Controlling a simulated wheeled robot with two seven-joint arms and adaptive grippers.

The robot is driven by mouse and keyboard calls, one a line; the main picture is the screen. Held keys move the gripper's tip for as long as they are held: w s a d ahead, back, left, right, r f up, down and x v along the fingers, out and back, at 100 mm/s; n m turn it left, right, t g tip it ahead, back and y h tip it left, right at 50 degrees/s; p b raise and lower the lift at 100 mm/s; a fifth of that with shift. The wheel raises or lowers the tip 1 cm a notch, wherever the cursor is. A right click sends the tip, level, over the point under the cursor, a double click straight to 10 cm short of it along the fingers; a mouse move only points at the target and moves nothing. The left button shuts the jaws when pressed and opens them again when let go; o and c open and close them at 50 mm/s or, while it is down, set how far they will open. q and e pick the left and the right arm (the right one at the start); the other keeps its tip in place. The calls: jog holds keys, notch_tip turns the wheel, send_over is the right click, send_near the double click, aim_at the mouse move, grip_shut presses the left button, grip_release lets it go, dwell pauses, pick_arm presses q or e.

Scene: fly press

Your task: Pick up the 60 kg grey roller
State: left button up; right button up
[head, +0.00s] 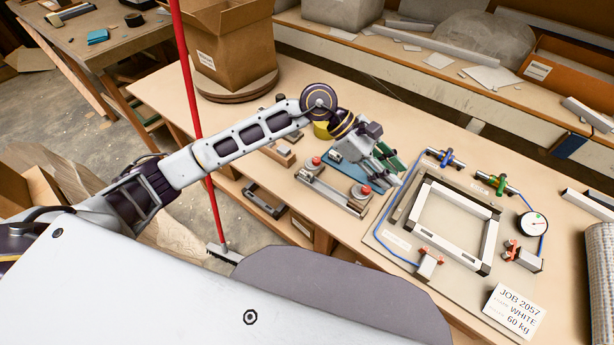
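My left gripper (382,166) is over the bench, at the end of my arm that comes in from the left. It is above a small blue plate (347,158) and beside a green piece (393,168). Its fingers are small and overlap these things, so I cannot tell whether it is open or shut. I cannot pick out a grey roller with certainty; some parts near the gripper are hidden by it. A card (515,311) at the front right reads "JOB 2057", "WHITE" and "60 kg". My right gripper is out of view.
A metal fixture with red knobs (335,187) lies left of a rectangular frame (455,222) on a board. A dial gauge (532,224) and blue tubing are beside the frame. A cardboard box (232,45) stands at the back left. A textured roll (601,280) stands at the right edge.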

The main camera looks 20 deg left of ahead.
pick_arm(q)
jog(key=w+a+f+m+y, duration=0.1)
jog(key=w+a+y, duration=0.3)
jog(key=a, duration=0.6)
jog(key=w+a+f+t+y, duration=0.1)
jog(key=w+a+f+y, duration=0.2)
jog(key=a+y, duration=0.3)
jog(key=a, duration=0.5)
jog(key=shift+w+m+t+y, duration=0.3)
jog(key=shift+w+m, duration=0.05)
jog(key=shift+m, duration=0.05)
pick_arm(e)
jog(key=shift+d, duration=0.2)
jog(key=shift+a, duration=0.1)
